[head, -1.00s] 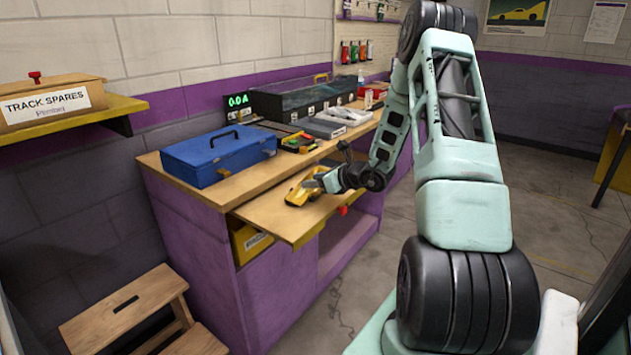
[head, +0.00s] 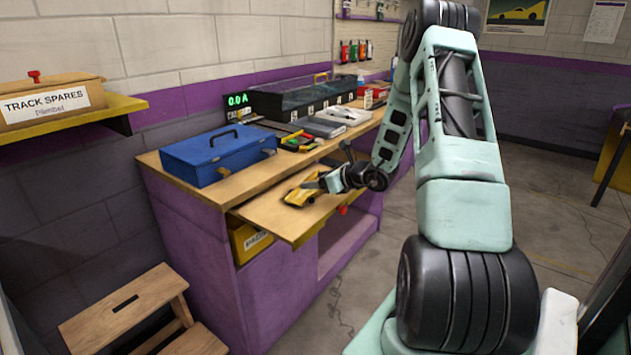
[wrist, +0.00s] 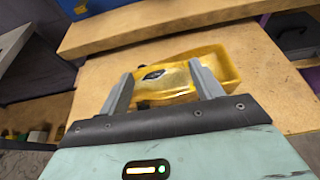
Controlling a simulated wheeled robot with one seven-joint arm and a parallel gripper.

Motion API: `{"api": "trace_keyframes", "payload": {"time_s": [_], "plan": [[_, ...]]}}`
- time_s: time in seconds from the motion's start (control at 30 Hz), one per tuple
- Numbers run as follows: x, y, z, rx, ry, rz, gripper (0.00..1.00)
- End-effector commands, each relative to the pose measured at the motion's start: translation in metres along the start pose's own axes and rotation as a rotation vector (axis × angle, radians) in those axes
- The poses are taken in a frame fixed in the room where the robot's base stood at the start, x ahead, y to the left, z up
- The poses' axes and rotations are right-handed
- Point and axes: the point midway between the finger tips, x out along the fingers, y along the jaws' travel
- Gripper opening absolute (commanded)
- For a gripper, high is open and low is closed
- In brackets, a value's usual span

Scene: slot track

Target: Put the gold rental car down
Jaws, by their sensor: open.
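The gold car (head: 301,196) rests on the pull-out wooden board (head: 318,220) at the front of the workbench. In the wrist view the gold car (wrist: 168,82), with a small dark canopy, lies between my two fingers. A yellow tray-like edge (wrist: 225,65) shows around its far and right sides; I cannot tell whether the car sits inside it. My gripper (wrist: 160,88) is open, its fingers on either side of the car. In the head view my gripper (head: 318,183) is low over the board at the car's right end.
A blue toolbox (head: 218,155) stands on the bench behind the board. A yellow bin (head: 250,238) is under the board's left side. A red knob (head: 343,210) is at its right edge. A wooden step stool (head: 130,310) stands on the floor. Bare board surrounds the car.

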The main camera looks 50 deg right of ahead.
Motion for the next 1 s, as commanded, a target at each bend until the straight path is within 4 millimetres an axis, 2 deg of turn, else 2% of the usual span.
{"api": "trace_keyframes", "payload": {"time_s": [0.2,0.4,0.6,0.8,0.87,0.93,0.97,1.0], "plan": [[-0.047,-0.002,-0.001,-0.002,0.001,-0.005,0.65],[-0.086,-0.001,-0.001,0.0,0.0,-0.005,0.65],[-0.107,-0.001,-0.001,-0.001,0.001,-0.003,0.65],[-0.11,0.002,0.0,-0.005,0.001,0.006,0.65],[-0.105,0.011,0.004,-0.026,0.005,0.033,0.65],[-0.094,0.036,0.013,-0.084,0.017,0.107,0.65],[-0.088,0.052,0.018,-0.123,0.023,0.156,0.65],[-0.079,0.079,0.025,-0.185,0.034,0.233,0.65]]}}
